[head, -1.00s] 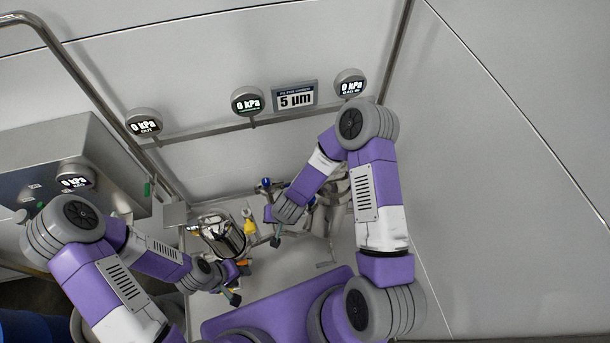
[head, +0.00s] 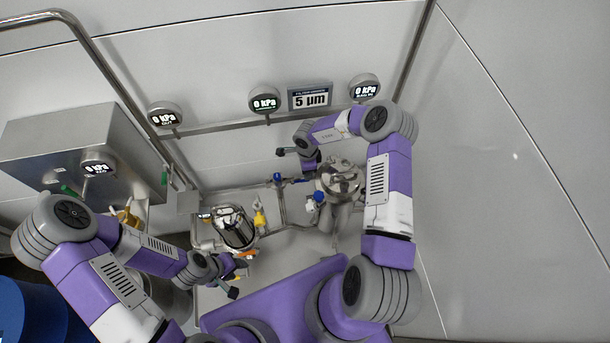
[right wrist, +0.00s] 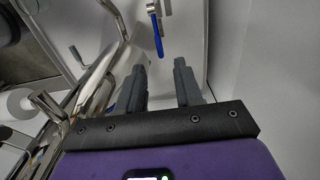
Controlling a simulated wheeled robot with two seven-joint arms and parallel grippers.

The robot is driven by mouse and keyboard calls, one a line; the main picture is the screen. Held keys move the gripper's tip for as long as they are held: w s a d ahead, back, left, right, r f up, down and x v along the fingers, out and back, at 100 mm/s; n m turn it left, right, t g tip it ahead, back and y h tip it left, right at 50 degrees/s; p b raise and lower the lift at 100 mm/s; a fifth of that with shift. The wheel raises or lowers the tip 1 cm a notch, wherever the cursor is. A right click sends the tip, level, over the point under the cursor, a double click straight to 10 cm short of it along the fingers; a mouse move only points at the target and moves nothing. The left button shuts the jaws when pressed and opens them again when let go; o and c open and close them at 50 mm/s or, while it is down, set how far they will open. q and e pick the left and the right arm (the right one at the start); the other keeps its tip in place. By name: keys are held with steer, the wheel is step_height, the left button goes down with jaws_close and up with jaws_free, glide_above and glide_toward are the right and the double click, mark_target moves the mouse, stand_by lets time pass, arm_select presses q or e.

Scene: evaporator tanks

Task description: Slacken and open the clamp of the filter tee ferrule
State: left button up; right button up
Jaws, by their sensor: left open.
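I cannot single out the filter tee ferrule or its clamp; the small fittings between the vessels are too small to tell apart. Steel piping (head: 283,205) runs between two shiny steel vessels, one on the left (head: 237,230) and one on the right (head: 340,180). My right gripper (right wrist: 159,68) is open and empty, its two dark fingers apart. In the head view it is above and behind the right vessel, near the wall. My left gripper (head: 238,279) is open, low in front of the left vessel; its fingers are small and partly hidden there.
A blue-handled valve (right wrist: 155,36) and a bent steel pipe (right wrist: 95,85) lie beyond my right fingers. A blue knob (head: 319,196) is by the right vessel and a yellow part (head: 260,218) by the left one. A steel box (head: 85,145) stands left. Gauges line the rail behind.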

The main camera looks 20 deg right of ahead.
mark_target(301, 181)
steer(key=shift+f, duration=2.8)
jaws_close()
